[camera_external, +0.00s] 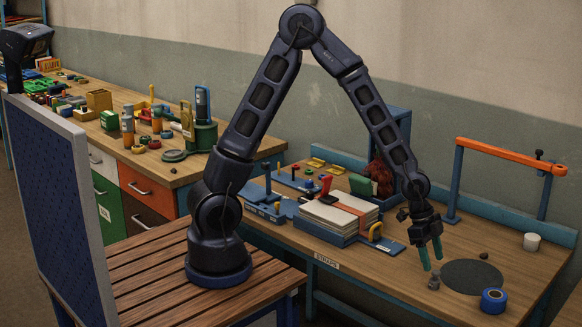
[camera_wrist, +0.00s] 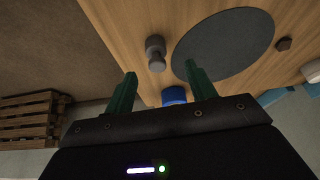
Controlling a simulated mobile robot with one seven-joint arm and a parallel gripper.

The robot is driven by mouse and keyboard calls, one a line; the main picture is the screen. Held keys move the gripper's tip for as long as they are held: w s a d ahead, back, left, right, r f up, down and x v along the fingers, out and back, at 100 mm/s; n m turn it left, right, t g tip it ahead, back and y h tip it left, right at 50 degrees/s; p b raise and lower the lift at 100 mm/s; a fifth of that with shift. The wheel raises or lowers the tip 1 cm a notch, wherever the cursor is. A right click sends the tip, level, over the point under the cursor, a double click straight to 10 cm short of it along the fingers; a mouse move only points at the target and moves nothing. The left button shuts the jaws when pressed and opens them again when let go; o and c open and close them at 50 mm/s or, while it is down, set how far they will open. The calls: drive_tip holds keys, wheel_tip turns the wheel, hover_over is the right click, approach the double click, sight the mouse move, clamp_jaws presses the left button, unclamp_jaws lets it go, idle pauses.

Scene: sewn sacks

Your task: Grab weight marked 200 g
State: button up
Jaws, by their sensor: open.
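A small grey weight (camera_external: 434,281) with a knob stands on the wooden table near its front edge, just below my gripper's fingertips. It also shows in the wrist view (camera_wrist: 155,50), ahead of the gap between the fingers. No marking on it can be read. My gripper (camera_external: 431,258) points down with its two green fingers apart and nothing between them; in the wrist view the fingers (camera_wrist: 162,85) are spread. A small dark brown piece (camera_external: 484,256) lies beyond the dark round mat; it also shows in the wrist view (camera_wrist: 284,44).
A dark round mat (camera_external: 472,277) lies right of the weight. A blue tape roll (camera_external: 493,301) sits at the mat's front and a white cup (camera_external: 531,242) behind it. An orange-topped frame (camera_external: 510,156) stands at the back. A blue tray with strapped sheets (camera_external: 338,214) is left.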

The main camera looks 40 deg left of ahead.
sight(435, 271)
drive_tip(key=shift+s+x, duration=0.1)
drive_tip(key=shift+x, duration=1.2)
drive_tip(key=shift+s+x, duration=0.15)
drive_tip(key=shift+x, duration=1.15)
drive_tip(key=c, duration=1.2)
